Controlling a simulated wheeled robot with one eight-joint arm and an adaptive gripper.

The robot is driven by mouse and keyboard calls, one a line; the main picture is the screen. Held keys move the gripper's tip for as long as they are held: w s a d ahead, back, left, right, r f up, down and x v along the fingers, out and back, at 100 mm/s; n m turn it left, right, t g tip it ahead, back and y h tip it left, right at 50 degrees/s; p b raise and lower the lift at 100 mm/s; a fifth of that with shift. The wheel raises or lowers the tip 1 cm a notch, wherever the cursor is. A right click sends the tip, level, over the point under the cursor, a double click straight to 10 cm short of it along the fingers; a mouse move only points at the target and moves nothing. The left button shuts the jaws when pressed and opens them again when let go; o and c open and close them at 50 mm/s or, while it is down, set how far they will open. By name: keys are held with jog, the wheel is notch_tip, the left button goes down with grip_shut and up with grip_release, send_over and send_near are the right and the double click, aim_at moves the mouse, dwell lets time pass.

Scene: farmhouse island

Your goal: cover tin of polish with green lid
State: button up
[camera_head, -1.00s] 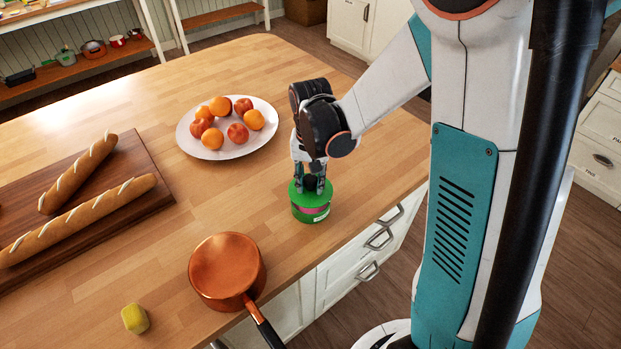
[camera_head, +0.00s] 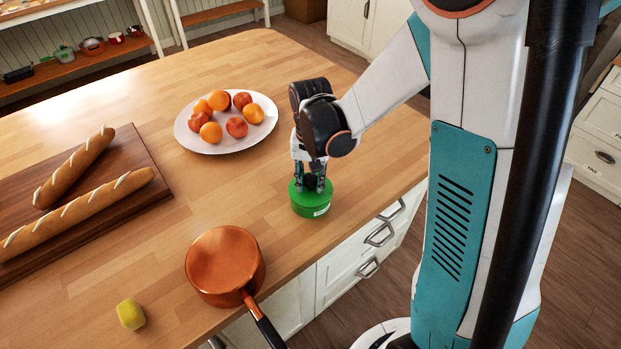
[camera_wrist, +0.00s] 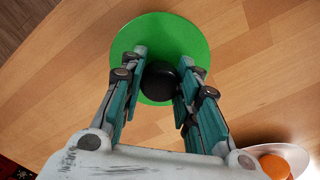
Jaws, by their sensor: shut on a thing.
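The green lid (camera_wrist: 160,28) is a round disc with a black knob (camera_wrist: 160,82) in its middle. My gripper (camera_head: 310,186) points down and is shut on the knob; in the wrist view its two fingers (camera_wrist: 160,85) stand on either side of it. The lid sits over the tin of polish (camera_head: 312,209), a green round tin with a white label, near the island's front edge. No pink band shows between lid and tin now. The lid looks level and centred; the wrist view hides the tin beneath it.
A white plate (camera_head: 187,137) of oranges and apples stands behind and left of the tin. A copper pan (camera_head: 226,262) stands front left, its handle over the edge. A yellow-green block (camera_head: 131,314) and a board (camera_head: 130,150) with baguettes lie further left on the wooden island.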

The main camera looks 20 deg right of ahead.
jog(key=shift+f+b, duration=0.5)
jog(key=shift+f, duration=0.1)
dwell(0.6)
jog(key=o, duration=1.2)
jog(key=shift+r, duration=0.1)
jog(key=shift+r+p, duration=1.95)
jog(key=shift+r, duration=0.95)
